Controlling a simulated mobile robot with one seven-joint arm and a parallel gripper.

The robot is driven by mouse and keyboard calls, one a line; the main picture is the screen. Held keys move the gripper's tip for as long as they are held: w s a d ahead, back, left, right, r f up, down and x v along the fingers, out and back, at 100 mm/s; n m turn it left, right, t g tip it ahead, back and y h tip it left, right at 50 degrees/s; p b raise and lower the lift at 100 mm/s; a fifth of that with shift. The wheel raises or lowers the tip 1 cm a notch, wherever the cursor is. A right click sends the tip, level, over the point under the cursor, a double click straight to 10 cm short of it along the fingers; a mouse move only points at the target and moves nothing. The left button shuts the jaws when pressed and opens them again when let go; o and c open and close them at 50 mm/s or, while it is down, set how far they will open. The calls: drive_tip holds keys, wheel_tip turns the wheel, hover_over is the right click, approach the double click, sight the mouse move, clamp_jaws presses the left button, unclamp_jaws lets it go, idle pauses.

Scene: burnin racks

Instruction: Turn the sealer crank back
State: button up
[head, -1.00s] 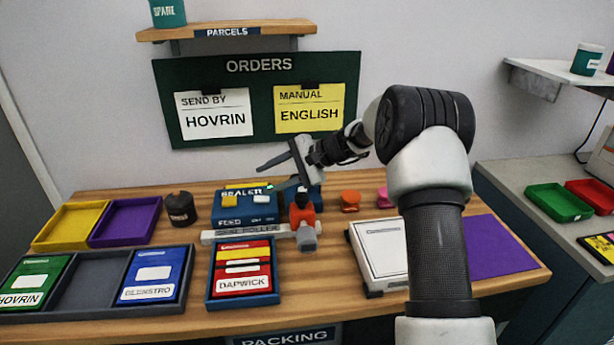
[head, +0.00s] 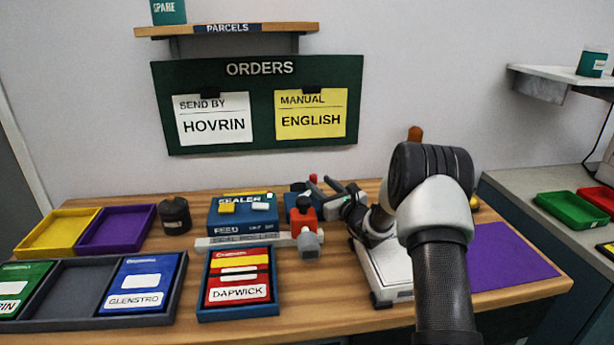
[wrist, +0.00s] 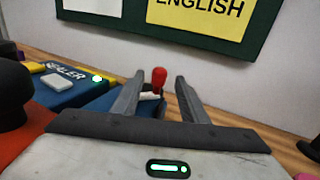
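The blue sealer (head: 228,215) stands at the back middle of the table, with a green light and yellow and white buttons on top. A small red knob (head: 313,178) stands up at its right end, apparently the crank's handle; it also shows in the wrist view (wrist: 158,76). The crank's lower part is mostly hidden.
An orange and black part (head: 303,209) with a grey end stands right of the sealer, close to my gripper. A blue tray (head: 238,311) holds the DAPWICK packet in front. A white boxy device (head: 383,284) lies under my arm. A dark canister (head: 175,215) stands left.

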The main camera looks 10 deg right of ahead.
drive_tip(key=b+x, duration=0.1)
drive_tip(key=x, duration=0.8)
drive_tip(key=shift+f, duration=0.1)
clamp_jaws()
drive_tip(key=shift+w+a+y, duration=0.1)
drive_tip(key=shift+a+y, duration=0.05)
drive_tip(key=shift+y, duration=0.15)
drive_tip(key=a+n+g+y+b, duration=0.1)
drive_tip(key=n+y, duration=0.1)
drive_tip(key=a+n+g+y+b, duration=0.1)
drive_tip(key=n+g+y+b, duration=0.1)
drive_tip(key=a+n+g+y+b, duration=0.1)
drive_tip(key=n+g+y, duration=0.1)
drive_tip(key=y, duration=0.1)
drive_tip(key=shift+w+a+r, duration=0.15)
drive_tip(key=shift+a+r, duration=0.1)
drive_tip(key=shift+a, duration=0.15)
drive_tip(key=shift+f+g+b, duration=0.15)
drive_tip(key=shift+g+b, duration=0.15)
drive_tip(key=shift+b, duration=0.1)
